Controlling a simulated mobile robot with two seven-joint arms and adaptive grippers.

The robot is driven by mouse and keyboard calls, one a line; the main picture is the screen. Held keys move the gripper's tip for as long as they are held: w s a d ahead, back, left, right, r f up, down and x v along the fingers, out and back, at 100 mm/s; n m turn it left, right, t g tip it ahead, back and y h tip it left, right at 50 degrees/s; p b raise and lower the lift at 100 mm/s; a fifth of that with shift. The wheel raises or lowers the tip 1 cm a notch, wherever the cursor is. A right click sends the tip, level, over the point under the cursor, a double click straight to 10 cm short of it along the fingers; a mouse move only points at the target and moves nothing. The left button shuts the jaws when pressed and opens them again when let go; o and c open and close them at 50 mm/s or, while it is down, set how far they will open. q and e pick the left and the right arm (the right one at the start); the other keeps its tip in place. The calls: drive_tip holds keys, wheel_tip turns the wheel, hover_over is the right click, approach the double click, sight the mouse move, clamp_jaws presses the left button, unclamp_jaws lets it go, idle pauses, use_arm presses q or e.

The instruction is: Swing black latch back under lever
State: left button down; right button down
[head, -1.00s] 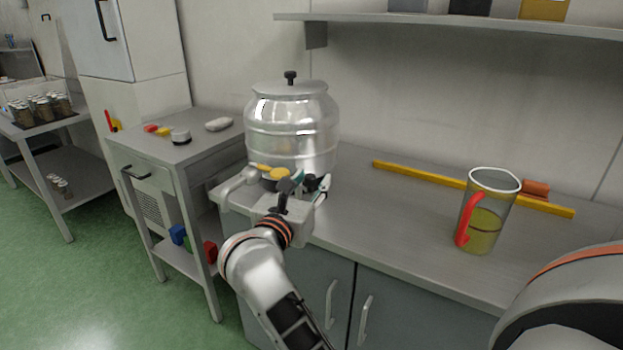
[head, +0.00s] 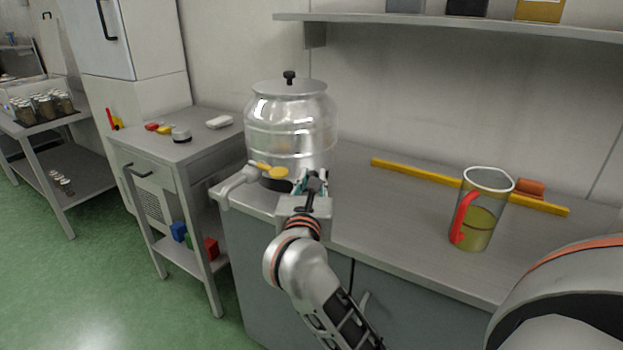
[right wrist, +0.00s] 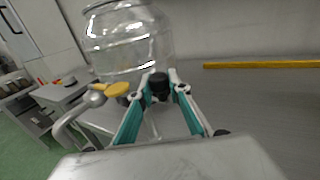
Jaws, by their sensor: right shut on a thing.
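The steel drum (head: 290,125) stands on the bench with a tap at its lower front. The tap has a grey spout (head: 236,186) pointing left and a yellow lever (head: 270,171) on top; the lever also shows in the right wrist view (right wrist: 118,89). A dark collar (head: 277,185) shows just below the lever. My right gripper (head: 314,180) is right of the lever, close to the drum. In the right wrist view its teal-sided fingers (right wrist: 160,88) are shut on the black latch (right wrist: 158,82), to the right of the lever and apart from it. My left gripper is out of view.
A jug (head: 483,215) with a red handle and yellow-green liquid stands on the bench (head: 400,235) at right. A yellow bar (head: 420,176) lies behind it. A side table (head: 150,150) with small items stands left. The bench between drum and jug is clear.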

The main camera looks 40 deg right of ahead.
drive_tip(key=shift+d+n+t+y, duration=0.3)
drive_tip(key=shift+n+t+y, duration=0.3)
drive_tip(key=shift+y, duration=0.1)
drive_tip(key=shift+w+n+y, duration=0.15)
drive_tip(key=shift+n+y, duration=0.15)
drive_tip(key=shift+y, duration=0.1)
drive_tip(key=c, duration=1.9)
unclamp_jaws()
drive_tip(key=v, duration=1.2)
drive_tip(key=shift+d+f, duration=0.1)
drive_tip(key=shift+f, duration=0.1)
